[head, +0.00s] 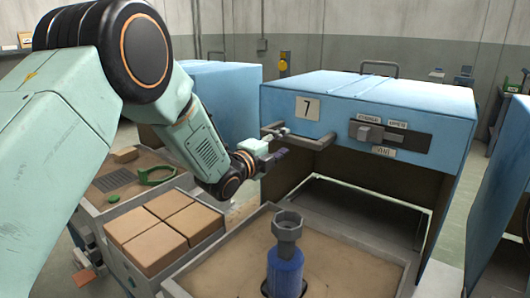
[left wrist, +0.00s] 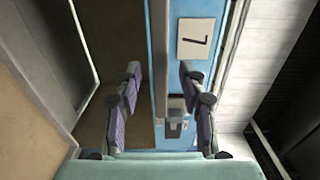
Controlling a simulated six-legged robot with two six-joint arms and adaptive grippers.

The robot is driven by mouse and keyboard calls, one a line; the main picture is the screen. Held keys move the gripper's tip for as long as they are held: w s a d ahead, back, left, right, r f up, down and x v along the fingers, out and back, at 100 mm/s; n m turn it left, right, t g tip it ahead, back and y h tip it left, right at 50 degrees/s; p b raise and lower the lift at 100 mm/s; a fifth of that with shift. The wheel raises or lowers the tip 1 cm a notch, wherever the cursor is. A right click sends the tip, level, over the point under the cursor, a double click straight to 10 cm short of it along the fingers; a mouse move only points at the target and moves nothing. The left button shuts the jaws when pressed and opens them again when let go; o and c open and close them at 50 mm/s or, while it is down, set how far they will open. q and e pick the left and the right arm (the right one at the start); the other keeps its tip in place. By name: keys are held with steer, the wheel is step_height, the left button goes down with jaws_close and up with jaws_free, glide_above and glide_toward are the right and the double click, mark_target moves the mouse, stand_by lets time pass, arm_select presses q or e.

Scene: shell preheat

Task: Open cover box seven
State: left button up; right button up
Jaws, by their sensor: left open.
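Cover box seven (head: 375,92) is the blue box right of centre in the head view, with a white "7" plate (head: 307,108) on its front. A grey bar handle (head: 318,142) sticks out below the plate. My left gripper (head: 283,144) is open at the left part of this handle. I cannot tell if its fingers touch it. My right gripper is not in view.
A sandy tray (head: 350,268) holding a blue cylinder with a grey top (head: 286,245) lies in front of the box.

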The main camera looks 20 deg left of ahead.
arm_select(q)
steer(key=v, duration=0.7)
steer(key=shift+s, duration=0.35)
steer(key=shift+s+a, duration=0.1)
steer(key=shift+a, duration=0.05)
